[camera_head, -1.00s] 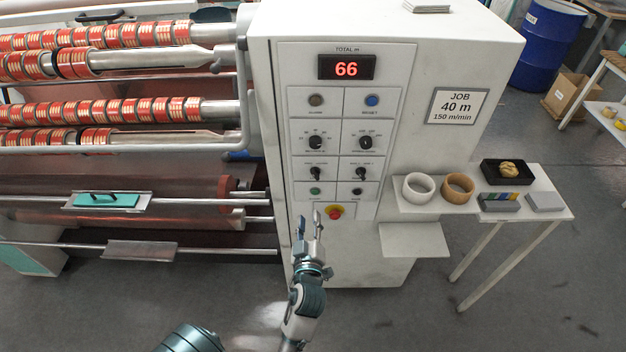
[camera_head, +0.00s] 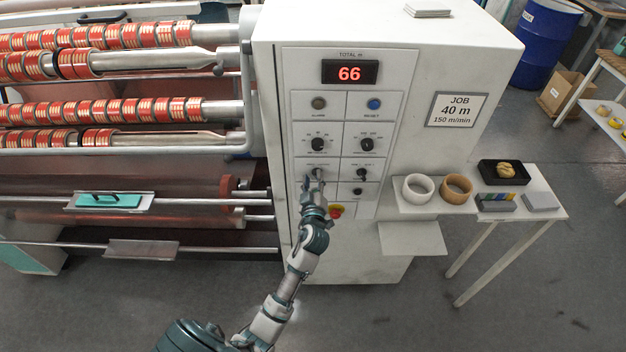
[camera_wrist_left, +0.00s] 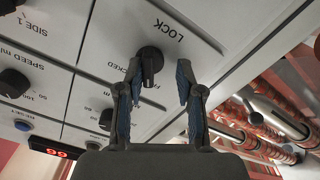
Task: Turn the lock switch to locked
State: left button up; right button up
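The lock switch (camera_wrist_left: 150,62) is a black knob on the white panel, beside the word LOCK and a partly covered label ending in "CKED"; the wrist view shows the panel upside down. My left gripper (camera_wrist_left: 158,82) is open, with its blue-padded fingers on either side of the knob. The knob is close to the left finger in that view, and a gap shows to the right finger. I cannot tell whether they touch. In the head view my left gripper (camera_head: 314,180) is at the left knob of the third control row, largely covering it. My right gripper is not in view.
The red counter (camera_head: 350,72) reads 66. A red stop button (camera_head: 336,211) sits just below my gripper. More knobs, including a speed knob (camera_wrist_left: 14,82), surround the switch. Rollers with red tape (camera_head: 100,108) lie left; a shelf with tape rings (camera_head: 456,188) stands right.

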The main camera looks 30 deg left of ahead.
pick_arm(q)
jog(key=shift+d+r, duration=0.1)
jog(key=shift+d, duration=0.3)
jog(key=shift+c, duration=0.7)
jog(key=shift+d+r, duration=0.1)
jog(key=shift+d, duration=0.2)
jog(key=c, duration=0.4)
jog(key=shift+d, duration=0.25)
grip_shut()
jog(key=shift+w+a+r+m+p, duration=0.1)
jog(key=shift+m+p, duration=0.5)
jog(key=shift+m, duration=1.4)
jog(key=shift+s+r+m+p, duration=0.15)
jog(key=shift+m+p, duration=0.4)
jog(key=shift+m, duration=1.45)
jog(key=shift+w+a+r+m+p, duration=0.15)
jog(key=shift+m+p, duration=0.45)
jog(key=shift+m, duration=1.4)
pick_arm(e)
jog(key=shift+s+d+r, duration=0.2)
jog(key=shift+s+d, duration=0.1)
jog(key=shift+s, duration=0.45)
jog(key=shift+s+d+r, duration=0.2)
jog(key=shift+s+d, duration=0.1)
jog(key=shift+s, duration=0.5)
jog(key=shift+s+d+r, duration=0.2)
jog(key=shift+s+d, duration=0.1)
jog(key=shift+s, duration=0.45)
pick_arm(q)
jog(key=shift+d+f, duration=0.1)
